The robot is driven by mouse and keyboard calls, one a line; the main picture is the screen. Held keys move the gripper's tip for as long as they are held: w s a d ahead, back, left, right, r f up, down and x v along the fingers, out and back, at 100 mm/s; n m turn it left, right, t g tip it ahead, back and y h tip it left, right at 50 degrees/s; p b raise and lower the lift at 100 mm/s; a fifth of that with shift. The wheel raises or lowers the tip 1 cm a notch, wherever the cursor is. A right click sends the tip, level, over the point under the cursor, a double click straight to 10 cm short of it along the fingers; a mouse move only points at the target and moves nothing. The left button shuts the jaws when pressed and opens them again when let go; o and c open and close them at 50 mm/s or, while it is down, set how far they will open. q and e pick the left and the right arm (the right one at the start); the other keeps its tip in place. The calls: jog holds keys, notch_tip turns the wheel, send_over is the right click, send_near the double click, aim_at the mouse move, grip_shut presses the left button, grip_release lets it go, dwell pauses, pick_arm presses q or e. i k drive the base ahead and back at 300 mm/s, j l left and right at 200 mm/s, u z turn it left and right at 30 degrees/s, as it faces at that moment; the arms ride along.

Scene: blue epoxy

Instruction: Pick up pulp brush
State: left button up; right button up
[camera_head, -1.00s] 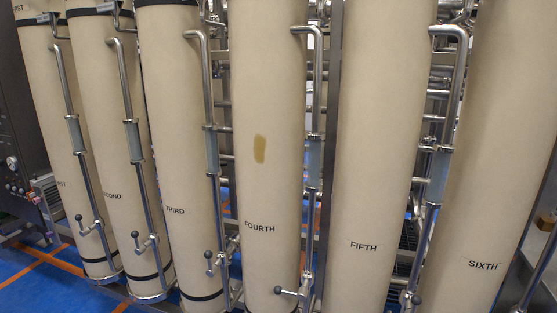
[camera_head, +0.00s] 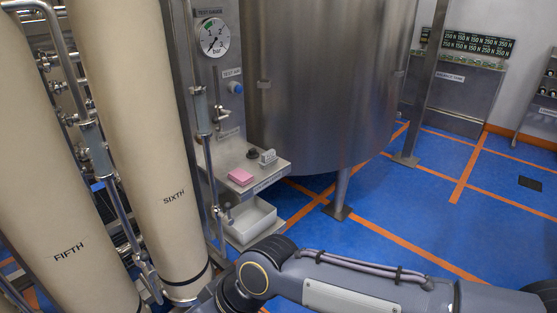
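I cannot make out a pulp brush in the head view. A grey arm of mine lies across the bottom right of the picture, with its links and cables showing. Neither of my grippers is in view.
Cream columns marked FIFTH (camera_head: 62,215) and SIXTH (camera_head: 165,150) stand at the left. A steel panel carries a pressure gauge (camera_head: 214,37), a shelf with a pink block (camera_head: 241,176) and a white tray (camera_head: 248,222). A big steel tank (camera_head: 325,90) stands behind. Blue floor (camera_head: 440,220) lies open at right.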

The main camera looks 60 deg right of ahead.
aim_at(269, 158)
jog(key=z, duration=1.95)
jog(key=i+u, duration=0.1)
jog(key=u, duration=0.45)
jog(key=i+l+u, duration=0.8)
jog(key=i+l, duration=0.15)
jog(key=l, duration=0.25)
